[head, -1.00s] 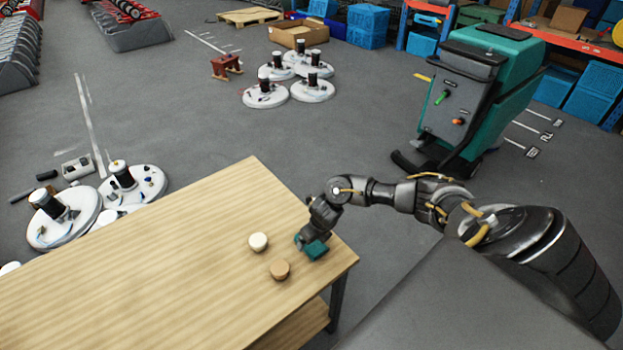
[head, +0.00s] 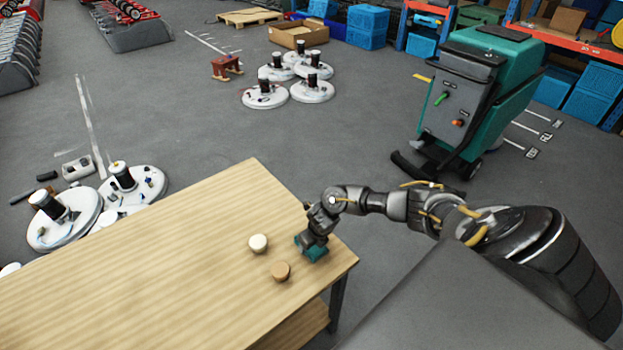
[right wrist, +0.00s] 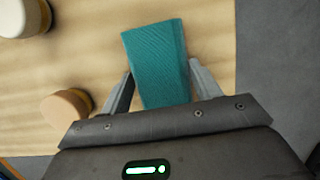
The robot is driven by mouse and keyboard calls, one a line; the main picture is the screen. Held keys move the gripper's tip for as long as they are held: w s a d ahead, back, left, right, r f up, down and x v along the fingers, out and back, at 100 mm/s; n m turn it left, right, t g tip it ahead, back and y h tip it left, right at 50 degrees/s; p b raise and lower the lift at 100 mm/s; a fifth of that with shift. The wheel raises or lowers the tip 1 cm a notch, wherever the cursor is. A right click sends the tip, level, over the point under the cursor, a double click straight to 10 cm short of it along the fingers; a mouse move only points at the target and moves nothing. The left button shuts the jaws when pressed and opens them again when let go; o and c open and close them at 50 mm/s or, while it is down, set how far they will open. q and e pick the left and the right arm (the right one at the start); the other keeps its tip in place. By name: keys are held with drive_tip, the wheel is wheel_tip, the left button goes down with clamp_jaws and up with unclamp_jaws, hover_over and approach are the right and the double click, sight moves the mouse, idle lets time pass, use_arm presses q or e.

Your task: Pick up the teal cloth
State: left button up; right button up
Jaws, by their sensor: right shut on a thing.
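The teal cloth (head: 316,254) is a small folded block at the right end of the wooden table. In the right wrist view, the cloth (right wrist: 157,50) lies between the two fingers and extends beyond their tips. My right gripper (head: 311,243) points down over the cloth and is shut on it, and it also shows in the right wrist view (right wrist: 160,76). The gripper hides part of the cloth in the head view. I cannot tell whether the cloth still touches the table. My left gripper is not in view.
On the wooden table (head: 150,265), a cream round knob-like piece (head: 258,243) and a tan one (head: 280,271) stand left of the cloth. The table's right edge is close. A teal scrubber machine (head: 470,100) stands on the floor behind. The table's left part is clear.

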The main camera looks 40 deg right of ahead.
drive_tip(key=shift+r, duration=0.1)
drive_tip(key=shift+r, duration=0.25)
wheel_tip(320, 180, up, 2)
drive_tip(key=shift+w+r, duration=0.1)
drive_tip(key=s+a+r+p, duration=0.2)
drive_tip(key=s+a+r, duration=0.4)
drive_tip(key=a+r, duration=0.4)
drive_tip(key=shift+s+a, duration=0.15)
drive_tip(key=shift+a, duration=1.2)
